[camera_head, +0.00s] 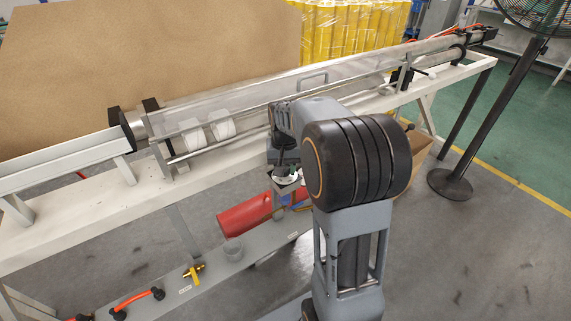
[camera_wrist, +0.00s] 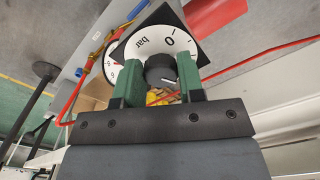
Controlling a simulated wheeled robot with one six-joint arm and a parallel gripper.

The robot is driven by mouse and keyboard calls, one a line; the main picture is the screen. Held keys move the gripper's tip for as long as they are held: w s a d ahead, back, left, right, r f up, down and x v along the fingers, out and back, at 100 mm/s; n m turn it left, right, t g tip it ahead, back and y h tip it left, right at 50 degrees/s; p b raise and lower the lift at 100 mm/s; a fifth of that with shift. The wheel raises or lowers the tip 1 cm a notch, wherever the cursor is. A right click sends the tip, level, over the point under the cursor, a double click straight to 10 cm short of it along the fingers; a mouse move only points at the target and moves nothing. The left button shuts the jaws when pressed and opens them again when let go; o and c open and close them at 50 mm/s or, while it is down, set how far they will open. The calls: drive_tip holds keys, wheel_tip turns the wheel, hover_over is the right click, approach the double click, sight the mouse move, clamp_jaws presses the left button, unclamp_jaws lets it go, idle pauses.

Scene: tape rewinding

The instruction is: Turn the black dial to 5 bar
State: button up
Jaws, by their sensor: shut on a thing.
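The black dial (camera_wrist: 159,69) shows in the wrist view, in the middle of a white round scale (camera_wrist: 150,38) on a black square plate. The scale shows "bar" and a 0, both upside down in this view. A short white mark on the dial points to the lower right; the number it faces cannot be read. The two green fingers of my gripper (camera_wrist: 160,82) stand on either side of the dial and are shut on it. In the head view my arm hides most of the dial area; a bit of white scale (camera_head: 288,181) shows below the gripper.
A second white gauge (camera_wrist: 110,68) sits beside the scale. A long white frame with a clear tube (camera_head: 270,88) runs behind. A black post (camera_head: 490,120) stands right.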

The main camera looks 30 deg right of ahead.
drive_tip(key=m+p, duration=0.2)
drive_tip(key=m, duration=0.3)
drive_tip(key=shift+w+a+r+m, duration=0.1)
drive_tip(key=shift+m, duration=0.2)
drive_tip(key=m+p, duration=0.1)
drive_tip(key=m, duration=0.3)
drive_tip(key=shift+w+m, duration=0.1)
drive_tip(key=shift+m, duration=0.5)
drive_tip(key=o, duration=0.9)
wheel_tip(320, 180, up, 14)
drive_tip(key=shift+f+p, duration=0.2)
drive_tip(key=shift+p, duration=0.85)
